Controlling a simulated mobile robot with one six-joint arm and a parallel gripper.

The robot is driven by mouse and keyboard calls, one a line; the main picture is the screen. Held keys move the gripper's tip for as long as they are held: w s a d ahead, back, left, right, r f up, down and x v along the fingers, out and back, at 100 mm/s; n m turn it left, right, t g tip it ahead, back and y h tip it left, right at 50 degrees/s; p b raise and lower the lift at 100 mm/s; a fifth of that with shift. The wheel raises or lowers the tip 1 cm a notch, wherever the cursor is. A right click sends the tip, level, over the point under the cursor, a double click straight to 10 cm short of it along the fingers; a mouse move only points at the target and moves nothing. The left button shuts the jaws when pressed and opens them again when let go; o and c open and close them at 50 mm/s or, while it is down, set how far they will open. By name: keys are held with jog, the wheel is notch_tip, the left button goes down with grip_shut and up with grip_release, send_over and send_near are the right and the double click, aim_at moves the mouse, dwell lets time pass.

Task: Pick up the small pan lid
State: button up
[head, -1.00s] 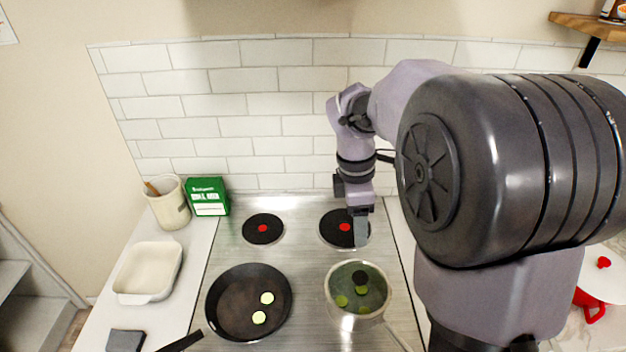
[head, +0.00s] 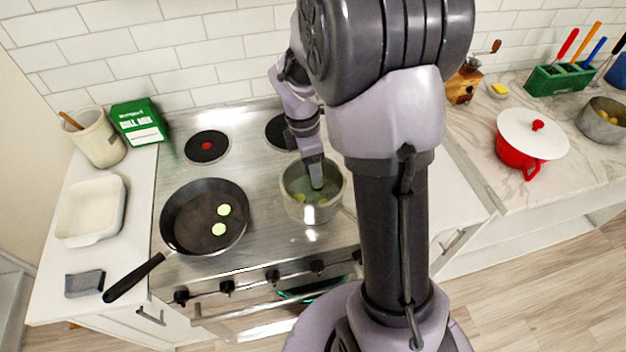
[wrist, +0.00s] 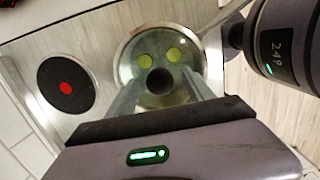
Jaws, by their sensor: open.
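The small pan lid is a clear glass disc with a dark round knob. It lies on the small steel pan (head: 298,212) at the front right of the hob. In the wrist view the lid (wrist: 134,63) fills the middle, and its knob (wrist: 160,81) shows between my two fingers. Green slices show through the glass. My gripper (head: 316,181) is open and points down over the lid, with a finger on either side of the knob in the wrist view. I cannot tell whether the fingers touch it. My gripper partly hides the lid in the head view.
A black frying pan (head: 190,232) with two green slices sits left of the pan. The back burners, left (head: 207,147) and right, are empty. A red pot (head: 519,157) with a white lid stands on the right counter. A white dish (head: 90,210) is at far left.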

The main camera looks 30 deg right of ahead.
grip_shut()
dwell(1.4)
